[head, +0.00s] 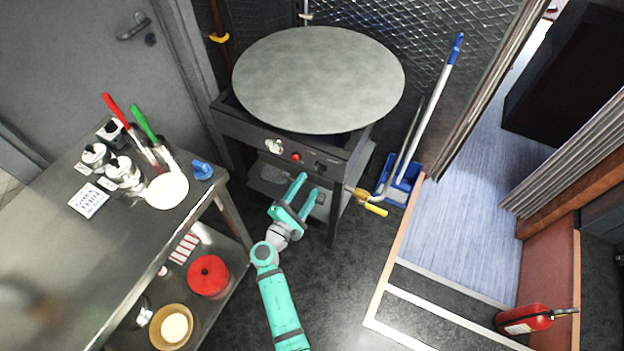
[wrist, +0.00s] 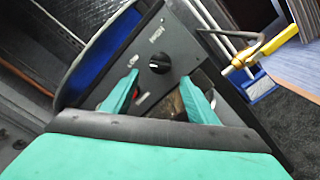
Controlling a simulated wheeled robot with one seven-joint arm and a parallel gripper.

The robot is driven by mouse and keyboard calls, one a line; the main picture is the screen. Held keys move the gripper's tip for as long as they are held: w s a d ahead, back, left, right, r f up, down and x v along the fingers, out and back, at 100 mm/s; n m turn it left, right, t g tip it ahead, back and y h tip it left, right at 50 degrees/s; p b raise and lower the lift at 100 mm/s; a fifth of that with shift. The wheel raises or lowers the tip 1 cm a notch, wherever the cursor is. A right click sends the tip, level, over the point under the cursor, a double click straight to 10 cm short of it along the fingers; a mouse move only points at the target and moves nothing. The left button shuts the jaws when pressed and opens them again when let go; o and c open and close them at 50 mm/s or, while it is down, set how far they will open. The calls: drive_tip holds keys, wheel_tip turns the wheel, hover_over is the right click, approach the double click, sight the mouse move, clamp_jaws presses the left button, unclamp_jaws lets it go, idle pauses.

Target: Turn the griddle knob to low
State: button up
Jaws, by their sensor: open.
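The griddle is a large round grey plate (head: 318,80) on a dark metal stand. A round black knob (wrist: 160,63) sits on its front panel (wrist: 178,40) in the wrist view, with a "HIGH" label above it. Another small label below the knob is too small to read. Where the knob's mark points is unclear. In the head view the knob (head: 320,165) is small and dark, right of a red button (head: 295,157). My teal gripper (head: 307,187) is open and empty in front of the panel. In the wrist view its fingers (wrist: 160,97) are spread below the knob, apart from it.
A yellow-handled valve (head: 370,206) sticks out right of the stand; it also shows in the wrist view (wrist: 265,55). A blue dustpan (head: 402,185) and a broom lean behind it. A steel table (head: 60,235) with utensils stands at left. Dark floor is clear between.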

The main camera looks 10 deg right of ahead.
drive_tip(key=shift+v, duration=2.6)
